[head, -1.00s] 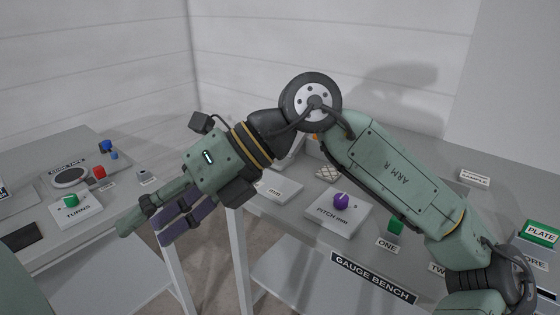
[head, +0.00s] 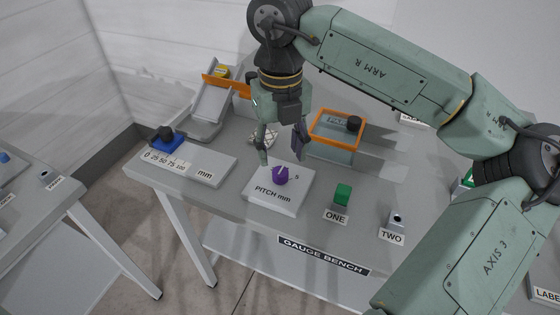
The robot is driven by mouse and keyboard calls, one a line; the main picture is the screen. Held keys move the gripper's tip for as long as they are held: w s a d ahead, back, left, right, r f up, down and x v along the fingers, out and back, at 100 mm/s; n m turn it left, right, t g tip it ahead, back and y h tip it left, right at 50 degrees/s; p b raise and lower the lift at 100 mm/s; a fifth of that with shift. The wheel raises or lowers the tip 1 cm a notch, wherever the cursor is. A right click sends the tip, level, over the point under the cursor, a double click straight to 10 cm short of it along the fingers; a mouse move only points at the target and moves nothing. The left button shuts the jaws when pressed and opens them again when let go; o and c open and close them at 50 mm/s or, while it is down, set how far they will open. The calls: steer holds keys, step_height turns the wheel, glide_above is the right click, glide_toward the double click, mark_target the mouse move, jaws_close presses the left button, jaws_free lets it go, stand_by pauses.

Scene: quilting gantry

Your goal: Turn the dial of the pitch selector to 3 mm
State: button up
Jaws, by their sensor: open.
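The pitch selector (head: 262,202) is a pale box marked "PITCH mm" on the gauge bench, with a purple dial (head: 280,176) on its top. The dial has a light pointer line; a "5" shows to its right, and the other scale marks are too small or hidden to read. My gripper (head: 281,160) is open and points down just above and behind the dial. One finger is to the dial's left and the other to its right. No contact with the dial can be made out.
A green block (head: 343,194) by label "ONE" and a grey socket piece (head: 396,219) by "TWO" stand to the right. An orange-rimmed clear bin (head: 334,146) is behind right. A "mm" slide scale with a blue block (head: 167,144) lies left. An orange-ended chute (head: 213,100) stands behind left.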

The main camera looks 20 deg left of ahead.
mark_target(280, 171)
steer(key=shift+a+f+p, duration=0.1)
steer(key=shift+f+p, duration=0.3)
steer(key=shift+f, duration=2.3)
steer(key=shift+c, duration=0.5)
jaws_close()
